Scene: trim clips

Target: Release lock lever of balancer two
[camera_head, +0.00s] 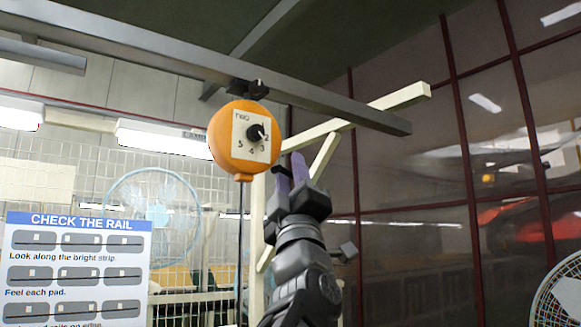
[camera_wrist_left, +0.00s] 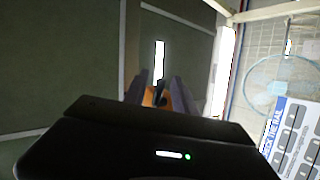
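An orange round balancer (camera_head: 229,150) hangs under the overhead rail by a black bracket. Its pale face plate reads "TWO" and has a black dial knob (camera_head: 255,132) among printed numbers. A dark cable drops from its bottom. My left gripper (camera_head: 288,162) points up just right of the balancer, its two purple-padded fingers apart. In the left wrist view, part of the orange balancer (camera_wrist_left: 149,99) and a small dark piece show between the spread fingers (camera_wrist_left: 161,90). I cannot tell whether that dark piece is the lock lever or whether the fingers touch it. My right gripper is out of view.
The grey overhead rail (camera_head: 341,106) runs above the balancer, with a cream beam (camera_head: 400,97) and brace behind. A "CHECK THE RAIL" sign (camera_head: 78,267) stands at the lower left, before a pale blue fan (camera_head: 152,216). Another fan (camera_head: 560,300) is at the lower right.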

